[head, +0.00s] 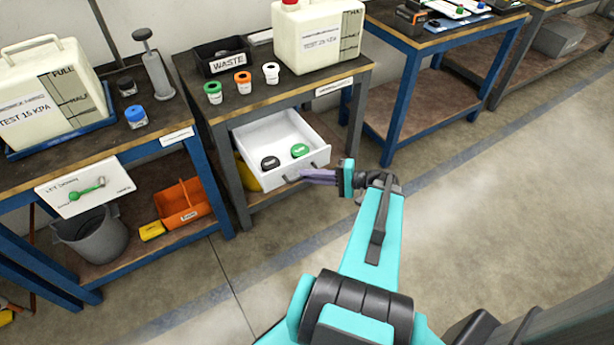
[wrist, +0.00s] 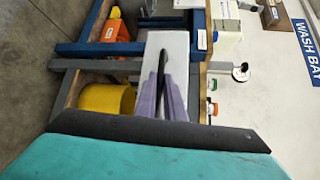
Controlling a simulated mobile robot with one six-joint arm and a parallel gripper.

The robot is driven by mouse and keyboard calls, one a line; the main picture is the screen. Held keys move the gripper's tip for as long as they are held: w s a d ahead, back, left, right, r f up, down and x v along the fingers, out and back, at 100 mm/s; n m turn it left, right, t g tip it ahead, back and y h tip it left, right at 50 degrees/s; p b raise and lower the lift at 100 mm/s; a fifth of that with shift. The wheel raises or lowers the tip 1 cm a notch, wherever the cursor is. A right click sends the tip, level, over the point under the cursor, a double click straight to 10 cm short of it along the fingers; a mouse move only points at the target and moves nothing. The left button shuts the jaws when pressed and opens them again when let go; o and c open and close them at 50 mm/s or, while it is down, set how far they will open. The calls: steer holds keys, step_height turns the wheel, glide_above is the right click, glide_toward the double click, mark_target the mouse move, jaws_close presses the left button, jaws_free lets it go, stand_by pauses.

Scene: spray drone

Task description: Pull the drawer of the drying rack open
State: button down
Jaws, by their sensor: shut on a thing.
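The white drawer (head: 262,131) of the drying rack stands pulled out below the bench top, its inside in view. A black disc (head: 270,162) and a green disc (head: 300,150) lie in it. My gripper (head: 306,176), with purple fingers, is at the drawer's front and shut on its handle. In the wrist view the dark handle (wrist: 165,62) runs between the two fingers (wrist: 161,92), in front of the white drawer face (wrist: 178,42). In the head view the fingers hide much of the handle.
On the bench top (head: 338,78) stand a black WASTE bin (head: 225,62), a white canister (head: 310,40) and several coloured caps. Left is a blue-legged bench with an orange tote (head: 180,203) and a grey bucket (head: 92,236) below. The floor (head: 480,210) at right is clear.

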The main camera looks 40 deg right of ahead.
steer(key=c, duration=1.8)
jaws_free()
steer(key=shift+d+r, duration=0.15)
steer(key=shift+d, duration=0.1)
steer(key=shift+c, duration=0.2)
steer(key=shift+a, duration=0.15)
steer(key=shift+a, duration=0.1)
steer(key=v, duration=1.3)
steer(key=shift+s+d+b, duration=0.25)
steer(key=shift+s+b, duration=0.05)
steer(key=shift+b, duration=0.1)
